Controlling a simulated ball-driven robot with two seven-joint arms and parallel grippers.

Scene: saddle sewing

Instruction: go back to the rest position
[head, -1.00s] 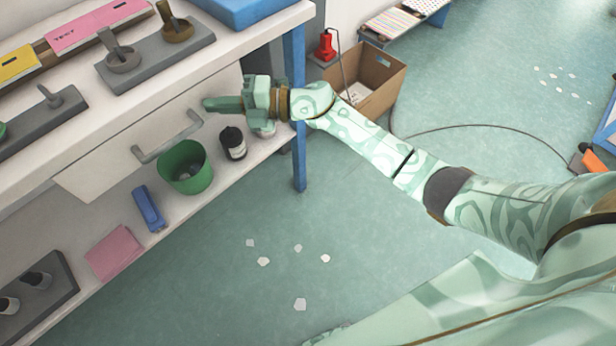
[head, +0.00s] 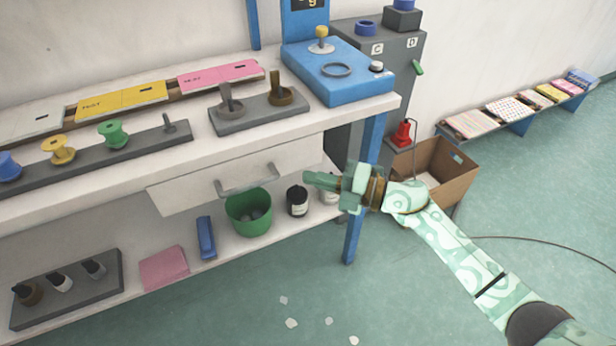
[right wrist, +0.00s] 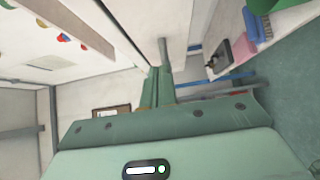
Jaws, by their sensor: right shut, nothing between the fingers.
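My right gripper (head: 322,182) is shut and empty in the head view. It points left, in front of the workbench near the right end of the drawer (head: 220,180). The drawer's grey handle (head: 248,182) is to the left of the fingertips, apart from them in the picture. In the right wrist view the green fingers (right wrist: 160,86) are together with nothing between them. My left gripper is not in view.
A green bin (head: 249,214) and dark bottle (head: 297,201) stand on the lower shelf. A blue bench leg (head: 364,200) and cardboard box (head: 450,178) are close to my right arm. The floor (head: 390,290) in front is mostly clear, with a few white scraps.

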